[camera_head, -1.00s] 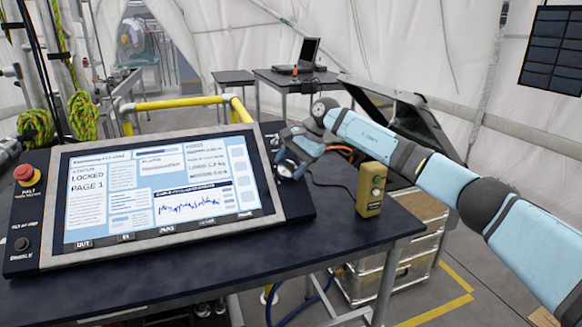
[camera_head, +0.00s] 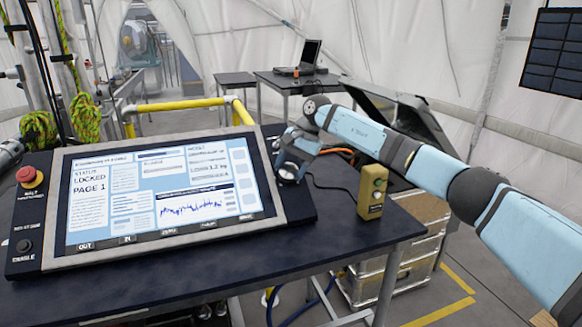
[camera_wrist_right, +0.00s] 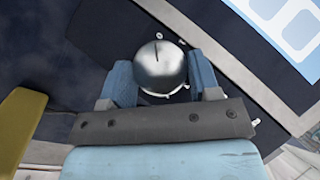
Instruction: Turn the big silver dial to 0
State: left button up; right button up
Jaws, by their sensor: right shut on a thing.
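The big silver dial (camera_wrist_right: 160,68) sits on the dark panel at the right side of the console. In the head view the dial (camera_head: 289,172) shows partly below my right gripper. My right gripper (camera_wrist_right: 163,82) is shut on the dial, with one blue finger on each side of it. A dark pointer line on the dial's top points up, slightly left of a white 0 mark near its upper edge. Other marks around the dial are partly hidden by the fingers.
The console screen (camera_head: 160,190) reads LOCKED, PAGE 1. A red stop button (camera_head: 29,177) is at its left. A yellow-green control box (camera_head: 371,191) stands on the dark table (camera_head: 250,255) right of the dial. A laptop (camera_head: 300,62) is on a table behind.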

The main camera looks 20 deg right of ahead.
jog(key=o, duration=0.9)
jog(key=shift+f, duration=0.1)
jog(key=v, duration=1.4)
jog(key=shift+p, duration=0.3)
jog(key=shift+f, duration=0.1)
